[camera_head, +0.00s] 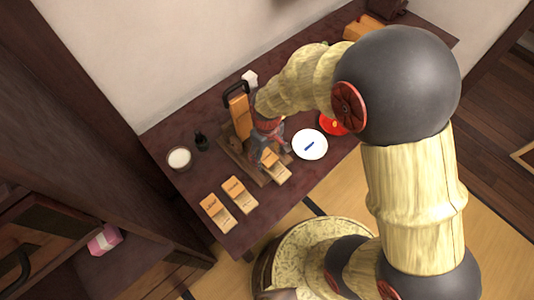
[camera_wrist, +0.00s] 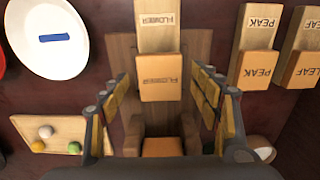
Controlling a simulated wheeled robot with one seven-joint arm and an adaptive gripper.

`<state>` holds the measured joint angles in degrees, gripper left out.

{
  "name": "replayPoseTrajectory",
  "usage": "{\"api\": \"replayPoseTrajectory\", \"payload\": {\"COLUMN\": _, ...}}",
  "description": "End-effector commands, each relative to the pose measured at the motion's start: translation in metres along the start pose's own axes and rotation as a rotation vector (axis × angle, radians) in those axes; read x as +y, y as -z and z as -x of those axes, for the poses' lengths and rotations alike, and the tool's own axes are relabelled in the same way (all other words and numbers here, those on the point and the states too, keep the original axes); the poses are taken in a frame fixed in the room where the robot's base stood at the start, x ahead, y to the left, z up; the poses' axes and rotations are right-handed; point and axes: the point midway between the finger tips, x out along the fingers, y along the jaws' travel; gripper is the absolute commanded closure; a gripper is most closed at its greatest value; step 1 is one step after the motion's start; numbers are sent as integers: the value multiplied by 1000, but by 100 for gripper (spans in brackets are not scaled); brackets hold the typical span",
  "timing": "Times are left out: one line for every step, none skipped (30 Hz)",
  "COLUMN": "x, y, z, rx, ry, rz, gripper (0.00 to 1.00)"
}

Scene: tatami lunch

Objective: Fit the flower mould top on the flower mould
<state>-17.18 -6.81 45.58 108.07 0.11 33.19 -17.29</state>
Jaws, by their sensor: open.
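A flower-marked piece (camera_wrist: 161,84) lies on the wooden board (camera_wrist: 199,48) in the wrist view. It has a paler part (camera_wrist: 158,17) and an orange-brown part, both lettered FLOWER. I cannot tell which is the mould top and which the mould, or whether they are joined. In the head view the flower piece (camera_head: 276,168) shows at the board's near side, partly hidden by my gripper. My gripper (camera_wrist: 160,88) is open and empty, its fingers either side of the lettered orange-brown part. It also shows over the board in the head view (camera_head: 271,150).
Two similar pieces, PEAK (camera_wrist: 255,68) and LEAF (camera_wrist: 304,70), lie to one side. A white plate (camera_head: 310,144) with a blue strip and a red dish (camera_head: 333,124) lie right. A tall block with a black handle (camera_head: 238,112) stands behind. A cup (camera_head: 179,158) stands left.

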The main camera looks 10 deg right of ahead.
Motion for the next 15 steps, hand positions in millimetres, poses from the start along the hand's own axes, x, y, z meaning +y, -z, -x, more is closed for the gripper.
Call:
{"api": "replayPoseTrajectory", "payload": {"x": 0, "y": 0, "z": 0, "rx": 0, "ry": 0, "rz": 0, "gripper": 37}}
{"api": "replayPoseTrajectory", "payload": {"x": 0, "y": 0, "z": 0, "rx": 0, "ry": 0, "rz": 0, "gripper": 37}}
{"api": "replayPoseTrajectory", "payload": {"x": 0, "y": 0, "z": 0, "rx": 0, "ry": 0, "rz": 0, "gripper": 37}}
{"api": "replayPoseTrajectory", "payload": {"x": 0, "y": 0, "z": 0, "rx": 0, "ry": 0, "rz": 0, "gripper": 37}}
{"api": "replayPoseTrajectory", "payload": {"x": 0, "y": 0, "z": 0, "rx": 0, "ry": 0, "rz": 0, "gripper": 37}}
{"api": "replayPoseTrajectory", "payload": {"x": 0, "y": 0, "z": 1, "rx": 0, "ry": 0, "rz": 0, "gripper": 37}}
{"api": "replayPoseTrajectory", "payload": {"x": 0, "y": 0, "z": 2, "rx": 1, "ry": 0, "rz": 0, "gripper": 37}}
{"api": "replayPoseTrajectory", "payload": {"x": 0, "y": 1, "z": 4, "rx": 1, "ry": 0, "rz": 0, "gripper": 37}}
{"api": "replayPoseTrajectory", "payload": {"x": 0, "y": 1, "z": 7, "rx": 2, "ry": -1, "rz": 0, "gripper": 37}}
{"api": "replayPoseTrajectory", "payload": {"x": 0, "y": 1, "z": 10, "rx": 3, "ry": -1, "rz": 0, "gripper": 37}}
{"api": "replayPoseTrajectory", "payload": {"x": 0, "y": 1, "z": 14, "rx": 3, "ry": -1, "rz": 0, "gripper": 37}}
{"api": "replayPoseTrajectory", "payload": {"x": 0, "y": 1, "z": 21, "rx": 4, "ry": -1, "rz": 0, "gripper": 37}}
{"api": "replayPoseTrajectory", "payload": {"x": 0, "y": 2, "z": 27, "rx": 5, "ry": -2, "rz": 0, "gripper": 37}}
{"api": "replayPoseTrajectory", "payload": {"x": 0, "y": 1, "z": 32, "rx": 4, "ry": -1, "rz": 0, "gripper": 37}}
{"api": "replayPoseTrajectory", "payload": {"x": 0, "y": 1, "z": 40, "rx": 5, "ry": -1, "rz": 0, "gripper": 37}}
